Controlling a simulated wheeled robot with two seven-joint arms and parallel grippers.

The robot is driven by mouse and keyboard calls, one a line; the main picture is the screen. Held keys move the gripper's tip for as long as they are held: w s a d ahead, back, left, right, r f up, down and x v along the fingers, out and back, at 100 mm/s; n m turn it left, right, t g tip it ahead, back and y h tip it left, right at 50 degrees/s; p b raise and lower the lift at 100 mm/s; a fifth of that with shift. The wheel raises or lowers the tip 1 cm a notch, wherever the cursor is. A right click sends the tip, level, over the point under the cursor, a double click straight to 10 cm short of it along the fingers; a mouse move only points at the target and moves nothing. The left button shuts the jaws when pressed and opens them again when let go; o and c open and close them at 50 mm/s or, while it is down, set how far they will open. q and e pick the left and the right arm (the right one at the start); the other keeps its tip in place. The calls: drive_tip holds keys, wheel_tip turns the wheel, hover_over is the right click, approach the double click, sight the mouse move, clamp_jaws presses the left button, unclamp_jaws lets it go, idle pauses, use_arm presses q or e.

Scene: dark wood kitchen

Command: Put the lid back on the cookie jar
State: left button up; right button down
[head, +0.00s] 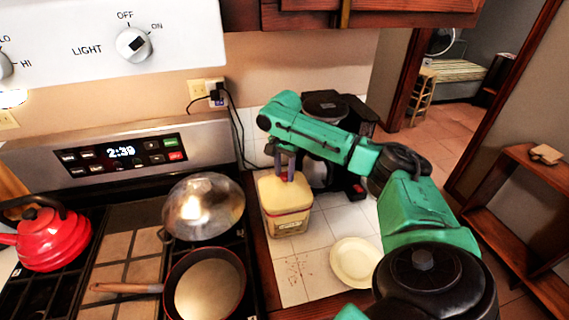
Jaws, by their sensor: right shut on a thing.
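The cookie jar (289,224) is a squarish cream-yellow container with a picture on its front. It stands upright on the white tiled counter, just right of the stove. Its pale yellow lid (272,192) is at the jar's top, looking level and lined up with it; I cannot tell whether a small gap is left under it. My right gripper (287,174) points down from above and is shut on the lid near its middle. The fingertips partly hide where they grip. My left gripper is not in view.
A black coffee maker (325,108) stands close behind the jar. A cream plate (355,262) lies to the right front.

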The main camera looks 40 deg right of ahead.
idle(0.4)
drive_tip(key=shift+c, duration=2)
unclamp_jaws()
drive_tip(key=o, duration=0.4)
drive_tip(key=shift+r, duration=0.1)
drive_tip(key=shift+r, duration=3.45)
clamp_jaws()
drive_tip(key=shift+f, duration=0.1)
